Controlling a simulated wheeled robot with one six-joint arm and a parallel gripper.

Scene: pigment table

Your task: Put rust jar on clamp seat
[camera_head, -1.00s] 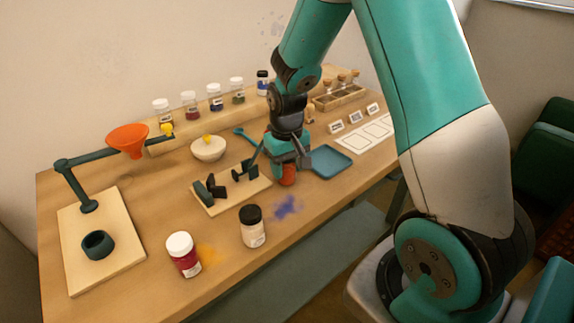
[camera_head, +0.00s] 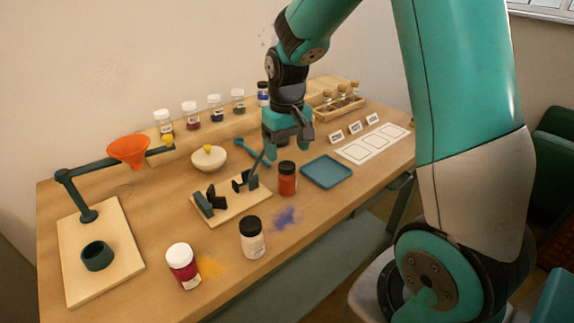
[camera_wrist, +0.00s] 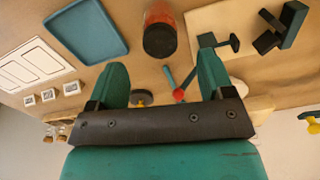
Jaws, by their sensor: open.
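The rust jar (camera_head: 287,181), orange-red with a black lid, stands upright on the table beside the clamp board. The clamp seat, a pale board (camera_head: 236,211) with dark clamp blocks (camera_head: 212,199), lies just left of it. My gripper (camera_head: 286,148) is open and empty, above and slightly behind the jar, apart from it. In the wrist view the jar (camera_wrist: 160,36) lies beyond my spread fingers (camera_wrist: 162,75), and part of the clamp board (camera_wrist: 222,22) shows to its right.
A blue tray (camera_head: 327,172) lies right of the jar. A black-lidded pale jar (camera_head: 252,241) and a white-lidded red jar (camera_head: 183,267) stand at the front. A bowl (camera_head: 209,160) and blue tool (camera_head: 254,153) are behind. An orange funnel (camera_head: 128,150) stands left.

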